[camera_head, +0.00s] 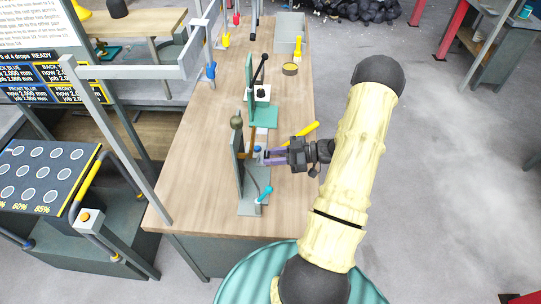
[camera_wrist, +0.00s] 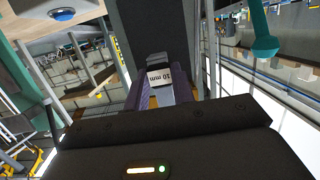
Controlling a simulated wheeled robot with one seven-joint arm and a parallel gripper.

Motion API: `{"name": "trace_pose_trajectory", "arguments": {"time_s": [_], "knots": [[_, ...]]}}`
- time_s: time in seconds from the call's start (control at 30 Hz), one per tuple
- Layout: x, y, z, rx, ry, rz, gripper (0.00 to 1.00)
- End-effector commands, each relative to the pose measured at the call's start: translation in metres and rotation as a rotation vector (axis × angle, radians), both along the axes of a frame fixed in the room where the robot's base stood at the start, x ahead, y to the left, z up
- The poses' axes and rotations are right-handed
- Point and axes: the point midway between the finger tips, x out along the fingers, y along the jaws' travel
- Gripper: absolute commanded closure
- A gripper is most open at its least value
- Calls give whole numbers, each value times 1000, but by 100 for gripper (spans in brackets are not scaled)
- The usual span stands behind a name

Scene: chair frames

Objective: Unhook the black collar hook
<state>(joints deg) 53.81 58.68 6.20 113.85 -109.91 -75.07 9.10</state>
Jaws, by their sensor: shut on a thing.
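My gripper (camera_head: 264,158) reaches from the right to the grey upright stand (camera_head: 238,170) on the wooden bench. Its purple fingers are also visible in the wrist view (camera_wrist: 160,90). They are shut on a small piece with a white face marked "10 mm" (camera_wrist: 160,75), directly in front of a dark upright plate (camera_wrist: 155,28). I cannot tell whether this piece is part of the black collar hook. I cannot make out the hook clearly in either view; the fingers and wrist body hide much of the contact area.
A teal-ended part (camera_head: 265,194) sits at the stand's foot. A yellow tool (camera_head: 302,134) lies beside my gripper. A metal rail (camera_head: 130,72) runs along the left.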

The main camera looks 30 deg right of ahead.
Motion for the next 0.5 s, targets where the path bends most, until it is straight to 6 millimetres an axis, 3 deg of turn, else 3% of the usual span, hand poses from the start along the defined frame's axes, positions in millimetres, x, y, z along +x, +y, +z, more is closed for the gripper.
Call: {"name": "trace_pose_trajectory", "arguments": {"time_s": [0.5], "knots": [[-2,-4,2,1,-1,-1,100]]}}
